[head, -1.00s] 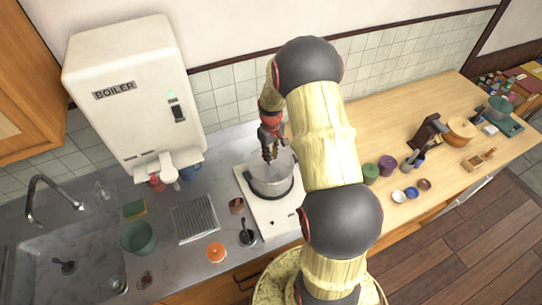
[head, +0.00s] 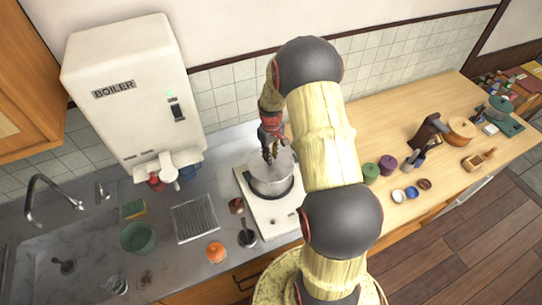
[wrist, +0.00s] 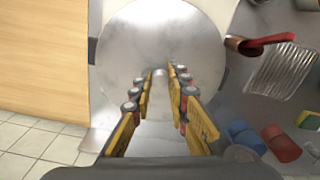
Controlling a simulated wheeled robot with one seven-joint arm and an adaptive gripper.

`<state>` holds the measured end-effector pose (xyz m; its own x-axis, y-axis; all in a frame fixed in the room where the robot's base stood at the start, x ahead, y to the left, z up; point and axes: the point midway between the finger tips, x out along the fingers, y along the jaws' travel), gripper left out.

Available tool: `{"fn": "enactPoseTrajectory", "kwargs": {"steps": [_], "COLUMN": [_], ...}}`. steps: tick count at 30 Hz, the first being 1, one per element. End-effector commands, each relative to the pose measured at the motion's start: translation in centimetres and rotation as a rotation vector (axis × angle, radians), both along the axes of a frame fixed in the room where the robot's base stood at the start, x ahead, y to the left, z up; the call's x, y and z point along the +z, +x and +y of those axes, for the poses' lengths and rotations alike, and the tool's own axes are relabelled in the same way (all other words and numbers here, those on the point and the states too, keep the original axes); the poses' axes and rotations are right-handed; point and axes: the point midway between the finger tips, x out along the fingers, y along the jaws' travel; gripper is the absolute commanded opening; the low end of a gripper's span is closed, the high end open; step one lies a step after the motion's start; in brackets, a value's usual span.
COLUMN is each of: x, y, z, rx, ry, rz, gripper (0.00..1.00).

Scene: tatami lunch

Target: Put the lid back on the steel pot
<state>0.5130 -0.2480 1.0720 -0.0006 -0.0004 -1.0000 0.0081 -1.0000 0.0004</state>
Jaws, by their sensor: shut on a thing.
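The steel pot (head: 271,187) stands on a white portable stove (head: 283,221) on the counter, left of my arm. The round grey lid (wrist: 130,45) fills the middle of the wrist view. In the head view the lid (head: 284,163) is over the top of the pot, partly behind my gripper. I cannot tell whether it rests fully on the rim. My gripper (head: 269,158) points down above the pot. In the wrist view its fingers (wrist: 162,80) are shut on the small knob at the lid's middle.
Green (head: 370,172) and purple (head: 388,165) canisters stand to the right.

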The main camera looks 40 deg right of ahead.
Motion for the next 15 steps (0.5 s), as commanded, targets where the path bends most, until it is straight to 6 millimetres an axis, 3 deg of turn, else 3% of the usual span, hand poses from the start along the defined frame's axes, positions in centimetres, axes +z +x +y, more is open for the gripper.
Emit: {"fn": "enactPoseTrajectory", "kwargs": {"steps": [13,14,15], "x": [0.01,0.00,0.01], "y": [0.03,0.03,0.03], "z": [-0.02,-0.01,-0.02], "rx": [0.000,0.000,0.000], "ry": [0.000,0.000,0.000], "rz": [-0.001,-0.001,-0.001], "gripper": [0.00,0.18,0.20]}}
